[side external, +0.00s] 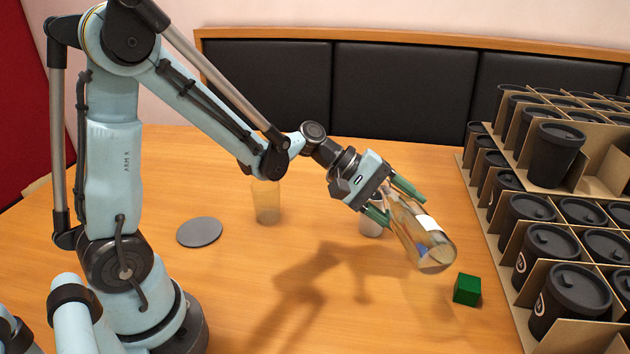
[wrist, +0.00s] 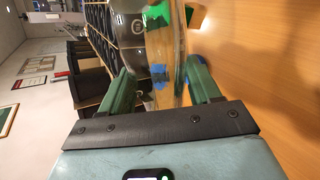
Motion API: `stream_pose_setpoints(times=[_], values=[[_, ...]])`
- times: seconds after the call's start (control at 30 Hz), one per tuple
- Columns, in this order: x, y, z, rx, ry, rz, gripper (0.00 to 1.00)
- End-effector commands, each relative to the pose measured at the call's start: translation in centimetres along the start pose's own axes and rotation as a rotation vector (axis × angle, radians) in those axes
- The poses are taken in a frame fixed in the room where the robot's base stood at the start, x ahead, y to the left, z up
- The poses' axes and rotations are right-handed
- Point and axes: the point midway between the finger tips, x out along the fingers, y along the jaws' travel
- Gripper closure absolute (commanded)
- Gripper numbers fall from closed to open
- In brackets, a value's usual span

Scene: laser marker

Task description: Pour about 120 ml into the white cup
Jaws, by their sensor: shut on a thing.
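My gripper (side external: 393,204) is shut on a clear glass bottle (side external: 424,240) with a white label, held above the table. The bottle is tilted, its wide end toward the lower right in the side view. In the wrist view the bottle (wrist: 166,60) stands between the green fingers, with blue patches on it. The white cup (side external: 370,226) stands on the table behind the gripper, partly hidden by a finger and the bottle. I cannot tell whether liquid is leaving the bottle or how much is in the cup.
A green cube (side external: 467,289) lies right of the bottle. A clear amber-looking glass (side external: 266,202) and a grey disc (side external: 199,232) are on the left. Cardboard carriers (side external: 508,285) with several black lidded cups fill the right side. The front middle of the table is clear.

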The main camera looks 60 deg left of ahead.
Motion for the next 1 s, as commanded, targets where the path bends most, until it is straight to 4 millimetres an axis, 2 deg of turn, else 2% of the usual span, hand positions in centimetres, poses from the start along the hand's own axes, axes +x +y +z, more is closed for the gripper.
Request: stream_pose_setpoints(times=[0.27,0.5,1.0], values=[[0.0,0.0,0.0,0.001,0.001,0.001,0.92],[2.1,-2.8,0.1,0.282,0.219,-0.104,0.92],[2.3,-3.3,-0.6,0.381,0.308,-0.142,0.92]])
